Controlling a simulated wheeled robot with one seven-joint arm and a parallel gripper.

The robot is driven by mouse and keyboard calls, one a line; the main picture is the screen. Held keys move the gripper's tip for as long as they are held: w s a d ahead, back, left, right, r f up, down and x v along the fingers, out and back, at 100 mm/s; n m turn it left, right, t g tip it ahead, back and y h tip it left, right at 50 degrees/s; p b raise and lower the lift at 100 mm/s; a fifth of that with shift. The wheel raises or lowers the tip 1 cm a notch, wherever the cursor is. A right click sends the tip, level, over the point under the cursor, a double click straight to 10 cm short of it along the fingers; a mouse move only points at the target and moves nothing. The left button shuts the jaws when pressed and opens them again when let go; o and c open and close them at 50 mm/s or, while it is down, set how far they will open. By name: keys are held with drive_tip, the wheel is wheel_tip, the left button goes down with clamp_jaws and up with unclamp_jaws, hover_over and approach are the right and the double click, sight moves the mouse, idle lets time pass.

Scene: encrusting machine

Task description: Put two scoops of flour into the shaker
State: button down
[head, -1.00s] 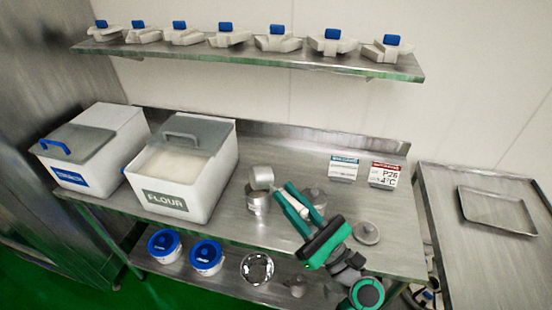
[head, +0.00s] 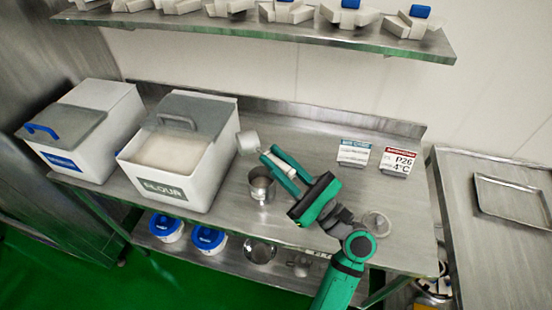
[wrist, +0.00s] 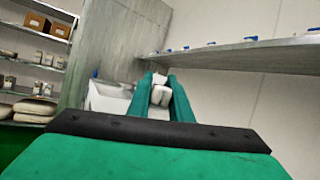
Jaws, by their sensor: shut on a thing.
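My gripper (head: 275,157) is shut on the pale handle of a scoop. The scoop's grey cup (head: 248,142) is raised beside the right side of the flour bin; its contents cannot be made out. In the wrist view the scoop (wrist: 160,93) sits between the fingers. The white flour bin (head: 196,186) has its grey lid pushed back, and the flour (head: 168,152) shows through the front opening. An open metal cup, seemingly the shaker (head: 262,184), stands upright below and in front of the scoop. A round lid (head: 376,224) lies right of my wrist.
A second white bin (head: 92,150) with a blue-handled lid stands to the left. Two small signs (head: 353,152) stand at the bench's back right. A shelf (head: 290,31) with several blue-capped items hangs above. Blue-lidded tubs (head: 207,238) are below the bench (head: 345,205).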

drive_tip(key=shift+d+r+n+g, duration=0.15)
drive_tip(key=shift+r+n+g, duration=0.2)
drive_tip(key=shift+n+g, duration=0.45)
drive_tip(key=shift+s+a+r+n+g, duration=0.1)
drive_tip(key=shift+n+g, duration=0.05)
drive_tip(key=shift+n, duration=0.4)
drive_tip(key=shift+a+r+n+g, duration=0.1)
drive_tip(key=shift+n+g, duration=0.05)
drive_tip(key=shift+n, duration=0.4)
drive_tip(key=s+a+r+n+g+h, duration=0.1)
drive_tip(key=a+r+n+g+h, duration=0.3)
drive_tip(key=n, duration=0.8)
drive_tip(key=shift+s+a+r+h, duration=0.15)
drive_tip(key=shift+a+r+h, duration=0.2)
drive_tip(key=shift+r+h, duration=1.1)
